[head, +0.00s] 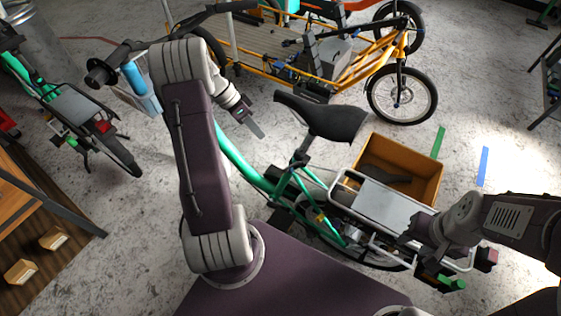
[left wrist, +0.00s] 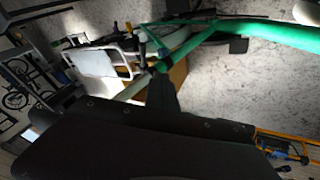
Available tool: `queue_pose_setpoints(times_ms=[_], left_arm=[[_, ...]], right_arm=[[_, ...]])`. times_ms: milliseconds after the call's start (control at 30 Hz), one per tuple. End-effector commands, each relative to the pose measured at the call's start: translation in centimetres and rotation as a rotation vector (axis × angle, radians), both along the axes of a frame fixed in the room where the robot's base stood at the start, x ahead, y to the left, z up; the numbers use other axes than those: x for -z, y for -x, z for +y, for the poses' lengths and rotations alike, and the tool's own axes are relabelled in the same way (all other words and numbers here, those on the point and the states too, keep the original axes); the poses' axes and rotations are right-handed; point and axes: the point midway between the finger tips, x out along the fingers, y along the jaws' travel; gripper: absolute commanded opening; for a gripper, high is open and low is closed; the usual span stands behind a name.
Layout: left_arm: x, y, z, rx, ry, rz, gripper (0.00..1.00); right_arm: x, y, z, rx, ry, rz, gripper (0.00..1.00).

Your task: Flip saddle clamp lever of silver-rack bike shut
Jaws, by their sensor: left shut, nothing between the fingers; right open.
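The silver-rack bike has a green frame (head: 240,165), a black saddle (head: 325,117) and a flat silver rear rack (head: 385,203). The saddle clamp area (head: 301,160) is at the base of the seat post; its lever is too small to make out. My left gripper (head: 256,130) is shut and empty, in front of and left of the saddle, above the green frame. My right gripper (head: 420,240) is open near the rack's right end.
A wooden crate (head: 425,180) stands behind the rack. An orange cargo bike (head: 335,75) is at the back, and another green bike (head: 70,105) at the left. A wooden shelf (head: 40,235) stands at lower left. Bare concrete floor lies between them.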

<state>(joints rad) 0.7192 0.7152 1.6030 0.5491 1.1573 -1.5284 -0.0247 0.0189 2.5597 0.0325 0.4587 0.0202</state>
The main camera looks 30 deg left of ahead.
Motion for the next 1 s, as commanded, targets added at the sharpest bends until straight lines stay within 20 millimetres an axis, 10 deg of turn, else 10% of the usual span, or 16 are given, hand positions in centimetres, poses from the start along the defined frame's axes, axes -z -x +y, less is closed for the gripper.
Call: queue_pose_setpoints(times_ms=[600, 1000], left_arm=[[8.9, -1.3, -5.4, 0.002, -0.001, 0.005, 0.00], [9.4, 0.3, -8.7, 0.000, -0.002, 0.002, 0.00]], right_arm=[[1.2, 0.0, 0.0, 0.000, 0.000, 0.000, 0.42], [1.1, 0.0, 0.0, 0.000, 0.000, 0.000, 0.42]])
